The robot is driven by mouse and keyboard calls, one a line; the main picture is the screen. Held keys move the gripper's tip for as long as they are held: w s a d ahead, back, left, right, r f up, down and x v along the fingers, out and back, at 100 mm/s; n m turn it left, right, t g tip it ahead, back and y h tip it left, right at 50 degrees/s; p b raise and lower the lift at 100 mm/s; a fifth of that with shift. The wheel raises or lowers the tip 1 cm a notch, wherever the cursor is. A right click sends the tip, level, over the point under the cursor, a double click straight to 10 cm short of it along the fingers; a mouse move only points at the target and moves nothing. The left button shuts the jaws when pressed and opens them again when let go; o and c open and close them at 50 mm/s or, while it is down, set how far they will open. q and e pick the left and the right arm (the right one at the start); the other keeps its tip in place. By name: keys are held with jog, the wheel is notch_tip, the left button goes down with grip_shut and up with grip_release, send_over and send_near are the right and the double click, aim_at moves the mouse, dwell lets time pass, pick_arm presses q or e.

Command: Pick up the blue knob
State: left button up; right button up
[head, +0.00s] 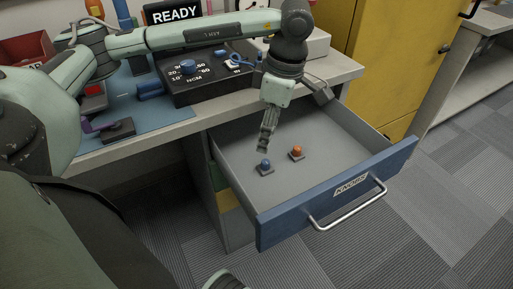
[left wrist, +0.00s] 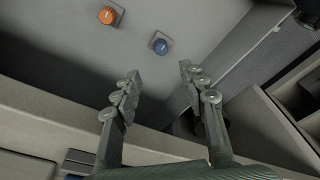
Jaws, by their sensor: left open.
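The blue knob (head: 265,164) sits on a small dark square base on the floor of the open drawer (head: 335,205), towards its left side. In the left wrist view the blue knob (left wrist: 160,46) shows beyond and between the fingertips. My left gripper (head: 264,146) reaches down into the drawer, just above and behind the knob. In the left wrist view the left gripper (left wrist: 158,84) has its two fingers spread apart with nothing between them. My right gripper is in neither view.
An orange knob (head: 297,152) on a like base stands right of the blue one, in the drawer. The desk edge (head: 180,131) lies behind. The rest of the drawer floor is bare.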

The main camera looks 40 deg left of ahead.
aim_at(266, 161)
pick_arm(q)
jog(key=f, duration=0.6)
jog(key=shift+s+d+f+p, duration=0.2)
jog(key=shift+f+p, duration=0.1)
jog(key=shift+p, duration=0.1)
jog(key=shift+f, duration=0.45)
jog(key=c, duration=0.9)
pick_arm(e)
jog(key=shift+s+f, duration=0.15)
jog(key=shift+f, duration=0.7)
